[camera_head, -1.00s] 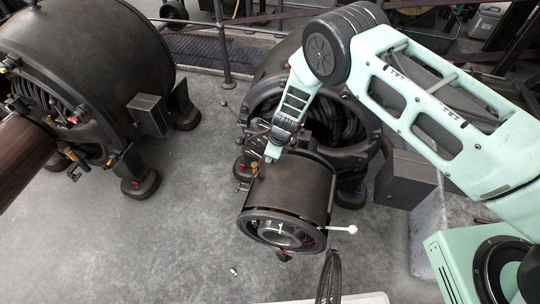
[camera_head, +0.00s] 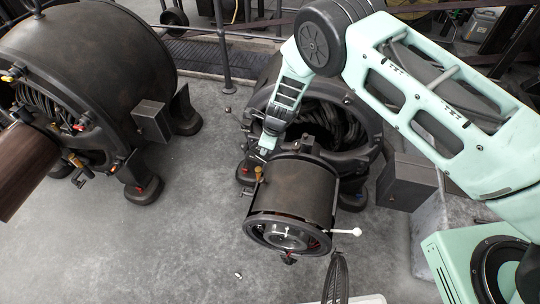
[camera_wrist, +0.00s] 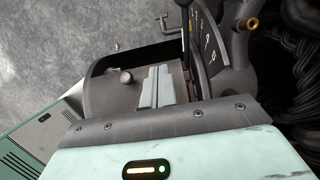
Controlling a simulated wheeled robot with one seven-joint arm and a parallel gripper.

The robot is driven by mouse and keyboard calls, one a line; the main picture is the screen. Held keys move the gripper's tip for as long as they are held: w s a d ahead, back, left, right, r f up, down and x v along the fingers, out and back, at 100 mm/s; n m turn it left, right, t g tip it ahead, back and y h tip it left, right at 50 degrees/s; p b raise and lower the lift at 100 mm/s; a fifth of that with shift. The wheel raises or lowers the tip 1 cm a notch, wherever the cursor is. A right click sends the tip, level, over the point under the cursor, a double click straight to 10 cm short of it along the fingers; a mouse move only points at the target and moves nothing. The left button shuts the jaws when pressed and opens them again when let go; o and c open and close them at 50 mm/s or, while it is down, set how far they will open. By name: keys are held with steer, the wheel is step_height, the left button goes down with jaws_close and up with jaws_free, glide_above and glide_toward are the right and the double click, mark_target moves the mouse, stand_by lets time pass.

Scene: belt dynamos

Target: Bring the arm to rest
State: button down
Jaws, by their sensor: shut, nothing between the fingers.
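My gripper (camera_head: 265,149) is at the end of the mint-green arm, pointing down by the upper left edge of a dark cylinder on the front of the middle dynamo (camera_head: 258,115). In the wrist view its two pale fingers (camera_wrist: 157,86) are pressed together with nothing between them. A dark dial with light marks (camera_wrist: 208,48) lies just beyond the fingers in that view. Whether the fingertips touch anything is hard to tell. The dark cylinder (camera_head: 290,192) has a round open end and a white-knobbed lever (camera_head: 345,232).
A grey box (camera_head: 408,182) sits to the right of the middle dynamo. Dark cables (camera_wrist: 290,60) fill the wrist view's right side. Grey floor (camera_head: 170,235) is open at lower left.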

steer(key=w+a+r, duration=0.2)
steer(key=a+r, duration=0.1)
steer(key=a, duration=0.2)
steer(key=s+r+n, duration=0.5)
steer(key=r, duration=0.8)
steer(key=s+d+r+n+g, duration=0.2)
steer(key=s+d+r+n, duration=0.1)
steer(key=s+r+n, duration=0.8)
steer(key=s+d+r+n, duration=0.3)
steer(key=s+d+n, duration=0.1)
steer(key=s, duration=0.3)
steer(key=s+d+r+n+h, duration=0.1)
steer(key=s+d+r+n, duration=0.3)
steer(key=s, duration=0.3)
steer(key=s+d+r+n+t+h, duration=0.1)
steer(key=s+d+r+n, duration=0.2)
steer(key=s, duration=0.4)
steer(key=d+n+p, duration=0.1)
steer(key=n, duration=0.1)
steer(key=shift+d+r+n, duration=0.3)
steer(key=shift+d+r, duration=0.05)
steer(key=shift+d, duration=0.05)
